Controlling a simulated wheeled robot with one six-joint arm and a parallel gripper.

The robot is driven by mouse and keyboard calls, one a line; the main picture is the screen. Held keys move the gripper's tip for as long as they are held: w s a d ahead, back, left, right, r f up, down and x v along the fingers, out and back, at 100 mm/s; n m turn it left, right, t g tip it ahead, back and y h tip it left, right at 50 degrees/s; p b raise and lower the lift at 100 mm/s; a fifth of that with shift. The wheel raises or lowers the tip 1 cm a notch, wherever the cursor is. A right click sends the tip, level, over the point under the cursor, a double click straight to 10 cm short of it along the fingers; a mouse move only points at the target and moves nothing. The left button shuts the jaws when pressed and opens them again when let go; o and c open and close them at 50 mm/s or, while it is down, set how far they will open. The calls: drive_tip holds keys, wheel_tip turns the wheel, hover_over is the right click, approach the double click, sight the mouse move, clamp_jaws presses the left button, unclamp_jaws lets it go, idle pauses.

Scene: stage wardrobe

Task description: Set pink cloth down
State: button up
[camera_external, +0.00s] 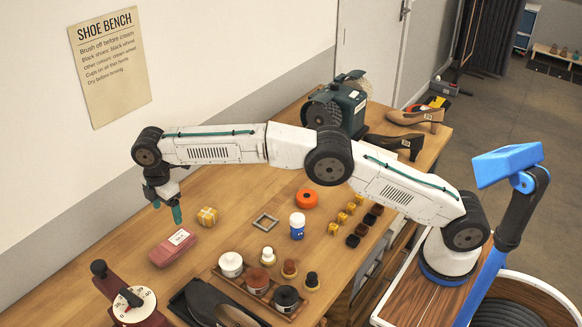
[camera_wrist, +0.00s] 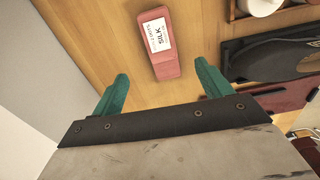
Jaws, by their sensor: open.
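The pink cloth (camera_external: 172,246) lies folded on the wooden bench, with a white label on top. In the wrist view the pink cloth (camera_wrist: 163,66) shows its label, which reads "SILK", and it lies just beyond my fingertips, between their lines. My gripper (camera_external: 176,215) is above the bench, close to the cloth and apart from it. In the wrist view my gripper (camera_wrist: 161,84) has its two green fingers spread wide with nothing between them.
A red device with a dial (camera_external: 134,303) stands at the front left. The wall (camera_external: 40,190) borders the bench on the left.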

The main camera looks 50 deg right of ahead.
drive_tip(key=s+d+r+m, duration=0.2)
drive_tip(key=d+r, duration=0.4)
drive_tip(key=d, duration=0.1)
drive_tip(key=s+d+r+m, duration=0.2)
drive_tip(key=s+d+r, duration=0.1)
drive_tip(key=d+r, duration=0.45)
drive_tip(key=s+d+r+m, duration=0.2)
drive_tip(key=s+d+r, duration=0.1)
drive_tip(key=s+d, duration=0.35)
drive_tip(key=s+d+r+m, duration=0.2)
drive_tip(key=s+d+m, duration=0.1)
drive_tip(key=s+d, duration=0.4)
drive_tip(key=s+d+f+m+t, duration=0.1)
drive_tip(key=s+d+m, duration=0.1)
drive_tip(key=s+d, duration=0.5)
drive_tip(key=s+d+f+m, duration=0.15)
drive_tip(key=s+d, duration=0.25)
drive_tip(key=s, duration=0.5)
drive_tip(key=s+d+f+m, duration=0.2)
drive_tip(key=s+f, duration=0.2)
drive_tip(key=s, duration=0.3)
drive_tip(key=s+d+f+m, duration=0.3)
drive_tip(key=s+f, duration=0.2)
drive_tip(key=s, duration=0.3)
drive_tip(key=shift+s, duration=0.25)
